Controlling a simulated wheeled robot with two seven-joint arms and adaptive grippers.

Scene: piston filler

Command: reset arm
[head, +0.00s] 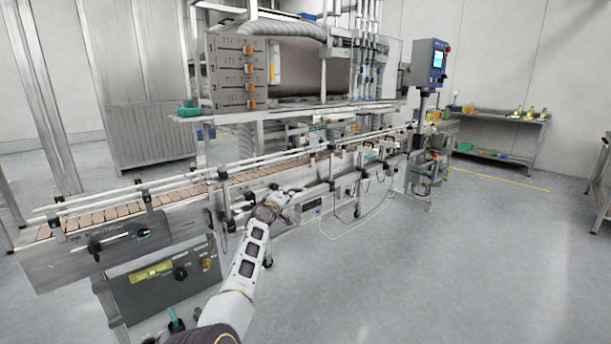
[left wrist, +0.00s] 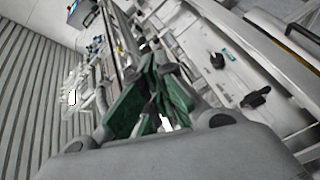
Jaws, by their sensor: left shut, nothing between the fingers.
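My left arm (head: 247,262) reaches up and forward from the bottom of the head view. Its gripper (head: 291,194) is small there, in front of the side of the conveyor (head: 180,194); I cannot tell whether it touches it. In the left wrist view the gripper (left wrist: 160,70) shows its green-padded fingers close together, with nothing held between them. My right gripper is in neither view.
The filling machine (head: 300,75) stands behind the conveyor. A blue control panel (head: 430,62) is on a post at the conveyor's far end. A side table (head: 500,118) with small coloured items stands at the right wall. Grey floor (head: 450,260) at the right is clear.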

